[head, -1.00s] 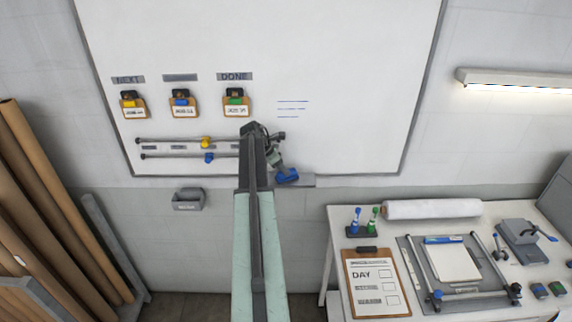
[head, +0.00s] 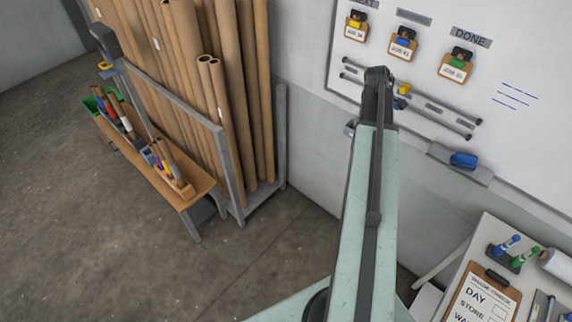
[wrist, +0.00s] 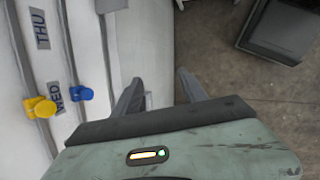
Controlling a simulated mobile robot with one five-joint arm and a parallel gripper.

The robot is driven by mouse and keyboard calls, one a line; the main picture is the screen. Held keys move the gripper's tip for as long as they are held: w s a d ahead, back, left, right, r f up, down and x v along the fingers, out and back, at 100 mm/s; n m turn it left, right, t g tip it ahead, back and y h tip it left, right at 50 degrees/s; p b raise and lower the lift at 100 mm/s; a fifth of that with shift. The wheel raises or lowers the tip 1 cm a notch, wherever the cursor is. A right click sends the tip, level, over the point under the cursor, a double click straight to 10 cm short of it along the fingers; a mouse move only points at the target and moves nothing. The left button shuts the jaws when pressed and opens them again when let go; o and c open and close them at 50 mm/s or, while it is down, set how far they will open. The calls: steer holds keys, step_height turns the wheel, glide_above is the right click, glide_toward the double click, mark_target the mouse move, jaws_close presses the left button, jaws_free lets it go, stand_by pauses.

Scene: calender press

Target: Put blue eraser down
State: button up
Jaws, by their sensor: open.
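The blue eraser (head: 463,160) lies on the small grey ledge (head: 440,153) at the bottom edge of the whiteboard in the head view. Nothing is holding it. My gripper (wrist: 160,90) is open in the wrist view, with a clear gap and nothing between its two fingers. In the head view my arm ends to the left of the eraser, apart from it, and hides most of the gripper. The eraser does not show in the wrist view.
Rails on the whiteboard carry a yellow slider (wrist: 40,107) and a blue slider (wrist: 82,94), close to my gripper. A rack of brown rolls (head: 240,90) stands left. A table with a clipboard (head: 483,298) is at lower right. Floor between is clear.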

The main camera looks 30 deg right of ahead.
steer(key=w+a+f+m+t+y, duration=0.15)
steer(key=w+a, duration=0.25)
steer(key=a, duration=1.1)
steer(key=w+a+m+y, duration=0.15)
steer(key=w+a, duration=0.25)
steer(key=a, duration=1.2)
steer(key=s+a+m+y, duration=0.1)
steer(key=s+a+m, duration=0.2)
steer(key=a, duration=1.8)
steer(key=shift+a, duration=0.3)
steer(key=shift+f, duration=0.15)
